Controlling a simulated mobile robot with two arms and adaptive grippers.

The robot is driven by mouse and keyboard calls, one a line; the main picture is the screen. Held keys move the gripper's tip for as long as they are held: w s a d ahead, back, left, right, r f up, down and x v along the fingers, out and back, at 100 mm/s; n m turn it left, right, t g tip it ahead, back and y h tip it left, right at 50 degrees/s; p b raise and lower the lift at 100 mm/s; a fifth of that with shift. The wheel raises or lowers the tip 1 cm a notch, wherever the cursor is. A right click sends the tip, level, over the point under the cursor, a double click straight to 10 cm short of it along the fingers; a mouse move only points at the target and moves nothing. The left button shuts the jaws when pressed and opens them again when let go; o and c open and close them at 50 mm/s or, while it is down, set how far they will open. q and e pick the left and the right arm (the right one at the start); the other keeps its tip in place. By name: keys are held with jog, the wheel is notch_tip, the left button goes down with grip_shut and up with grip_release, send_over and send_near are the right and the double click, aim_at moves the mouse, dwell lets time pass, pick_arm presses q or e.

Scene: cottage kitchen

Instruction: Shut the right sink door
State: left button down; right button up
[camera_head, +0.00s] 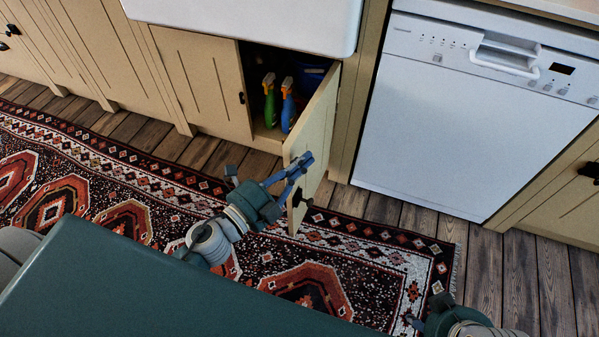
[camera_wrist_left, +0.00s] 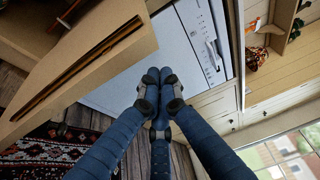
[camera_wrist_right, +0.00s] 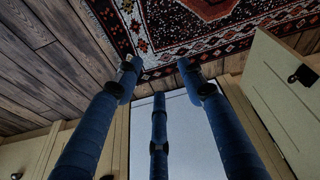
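The right sink door (camera_head: 314,122) is a cream panel standing open, hinged at its right side and swung out over the floor. Its dark knob (camera_head: 297,198) is near the free edge. In the left wrist view the door (camera_wrist_left: 105,52) fills the upper left; in the right wrist view it (camera_wrist_right: 278,95) appears at the right. My left gripper (camera_head: 300,165) is beside the door's free edge; contact is unclear. Its blue fingers (camera_wrist_left: 156,80) are closed together with nothing visible between them. My right gripper (camera_wrist_right: 160,72) is open and empty, low at the right, partly cut off in the head view (camera_head: 420,312).
A green bottle (camera_head: 268,100) and a blue bottle (camera_head: 288,106) stand inside the cabinet under the white sink (camera_head: 250,18). The left sink door (camera_head: 203,85) is shut. A white dishwasher (camera_head: 460,125) stands to the right. A patterned rug (camera_head: 120,180) covers much of the wooden floor.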

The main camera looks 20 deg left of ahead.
pick_arm(q)
jog(key=shift+a, duration=1)
pick_arm(e)
jog(key=shift+w+a+r+t, duration=0.2)
jog(key=shift+w+t, duration=0.1)
jog(key=shift+w, duration=0.35)
jog(key=shift+w+a+r+t, duration=0.1)
jog(key=shift+w+a+t, duration=0.15)
jog(key=shift+w, duration=0.4)
jog(key=shift+w, duration=0.1)
